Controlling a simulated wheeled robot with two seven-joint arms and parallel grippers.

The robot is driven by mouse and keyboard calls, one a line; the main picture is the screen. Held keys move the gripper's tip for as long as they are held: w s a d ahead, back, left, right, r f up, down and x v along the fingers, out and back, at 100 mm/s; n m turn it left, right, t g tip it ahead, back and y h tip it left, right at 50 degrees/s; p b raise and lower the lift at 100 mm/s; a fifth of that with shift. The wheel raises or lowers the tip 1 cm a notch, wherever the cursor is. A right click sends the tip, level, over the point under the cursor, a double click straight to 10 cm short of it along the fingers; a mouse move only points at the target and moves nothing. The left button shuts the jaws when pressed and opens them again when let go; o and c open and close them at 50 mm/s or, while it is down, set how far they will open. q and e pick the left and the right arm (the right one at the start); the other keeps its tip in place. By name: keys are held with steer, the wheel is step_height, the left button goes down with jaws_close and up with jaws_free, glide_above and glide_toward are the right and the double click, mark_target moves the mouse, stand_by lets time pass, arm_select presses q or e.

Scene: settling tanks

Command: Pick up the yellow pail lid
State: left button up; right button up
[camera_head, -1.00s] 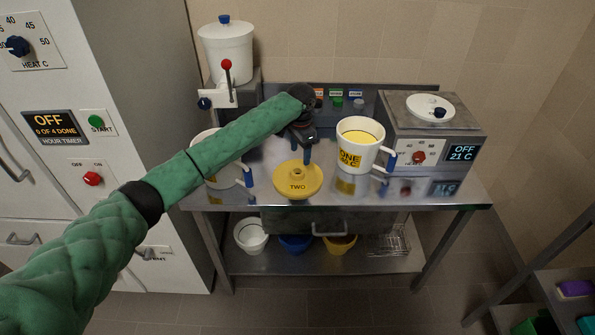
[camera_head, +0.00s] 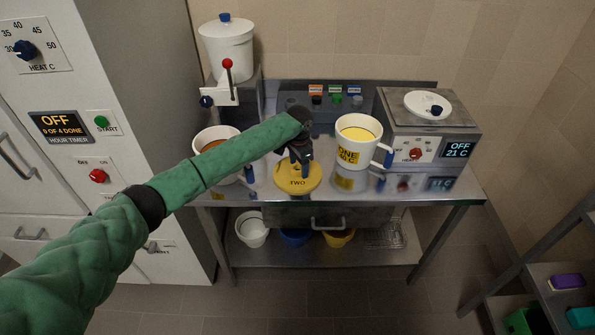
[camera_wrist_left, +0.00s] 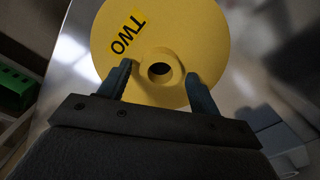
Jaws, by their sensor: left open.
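The yellow pail lid (camera_head: 297,182) is a round disc marked "TWO" with a raised hollow knob. It lies at the front middle of the steel table, and it fills the upper part of the left wrist view (camera_wrist_left: 200,40). My left gripper (camera_head: 297,165) is directly above it, pointing down. In the left wrist view the open fingers (camera_wrist_left: 160,85) stand on either side of the knob. I cannot tell whether they touch it. My right gripper is not in view.
A white pail marked "ONE" (camera_head: 348,154) with yellow contents stands right of the lid. Another white pail (camera_head: 203,139) stands left, partly behind my arm. A heater box (camera_head: 450,125) is at the right of the steel table (camera_head: 400,190). A lever-fitted white dispenser (camera_head: 228,50) stands behind.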

arm_select(q)
steer(key=c, duration=1.1)
steer(key=shift+o, duration=0.2)
steer(key=shift+r, duration=0.1)
